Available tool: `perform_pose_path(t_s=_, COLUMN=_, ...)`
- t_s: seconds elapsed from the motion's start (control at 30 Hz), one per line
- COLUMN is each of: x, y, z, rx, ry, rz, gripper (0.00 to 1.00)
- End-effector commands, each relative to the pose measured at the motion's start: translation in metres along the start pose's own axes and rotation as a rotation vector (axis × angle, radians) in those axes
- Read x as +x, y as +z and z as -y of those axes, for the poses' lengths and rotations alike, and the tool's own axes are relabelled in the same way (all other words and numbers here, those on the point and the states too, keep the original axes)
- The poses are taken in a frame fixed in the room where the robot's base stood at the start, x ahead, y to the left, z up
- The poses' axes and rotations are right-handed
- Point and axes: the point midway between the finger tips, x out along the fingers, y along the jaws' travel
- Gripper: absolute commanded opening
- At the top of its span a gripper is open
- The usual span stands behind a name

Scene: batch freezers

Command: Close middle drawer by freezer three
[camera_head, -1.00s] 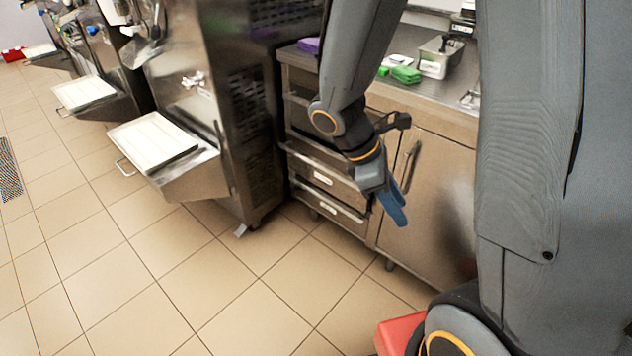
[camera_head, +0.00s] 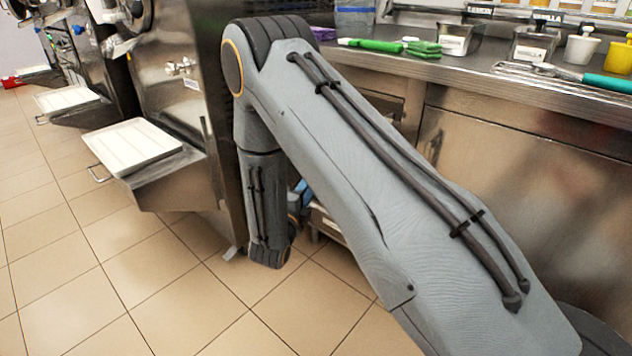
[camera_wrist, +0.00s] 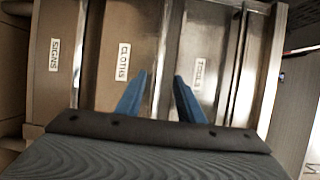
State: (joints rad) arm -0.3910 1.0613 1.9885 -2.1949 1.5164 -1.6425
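In the wrist view three drawer fronts show side by side, turned on their side, labelled SIGNS (camera_wrist: 54,85), CLOTHS (camera_wrist: 112,40) and TOOLS (camera_wrist: 203,40). CLOTHS is the middle one; its front looks larger than the other two, but how far it stands out I cannot tell. My gripper (camera_wrist: 160,92) has its two blue fingers apart with nothing between them. The fingertips overlap the CLOTHS and TOOLS fronts in the picture; contact cannot be told. In the head view my arm hides most of the drawers, and only a bit of blue gripper (camera_head: 303,190) shows.
A steel freezer (camera_head: 180,85) with a white tray (camera_head: 132,146) stands left of the drawers. The steel counter (camera_head: 470,75) above holds green tools (camera_head: 424,48), containers and a teal-handled tool (camera_head: 607,82). The tiled floor (camera_head: 150,280) at front left is clear.

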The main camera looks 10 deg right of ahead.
Motion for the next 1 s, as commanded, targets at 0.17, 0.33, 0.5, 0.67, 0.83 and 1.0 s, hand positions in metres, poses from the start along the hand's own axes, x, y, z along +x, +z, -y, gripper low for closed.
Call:
perform_pose_path(t_s=0.17, x=0.021, y=0.001, z=-0.001, rx=-0.004, ry=-0.003, rz=0.004, gripper=0.34)
perform_pose_path(t_s=0.33, x=0.048, y=0.001, z=-0.001, rx=-0.002, ry=-0.002, rz=0.003, gripper=0.34)
perform_pose_path(t_s=0.5, x=0.068, y=0.001, z=-0.001, rx=-0.003, ry=-0.002, rz=0.004, gripper=0.34)
perform_pose_path(t_s=0.67, x=0.076, y=0.001, z=0.000, rx=-0.002, ry=-0.001, rz=0.003, gripper=0.34)
perform_pose_path(t_s=0.83, x=0.076, y=0.001, z=0.000, rx=-0.003, ry=-0.001, rz=0.004, gripper=0.34)
perform_pose_path(t_s=1.0, x=0.076, y=0.001, z=0.000, rx=-0.003, ry=-0.001, rz=0.004, gripper=0.19)
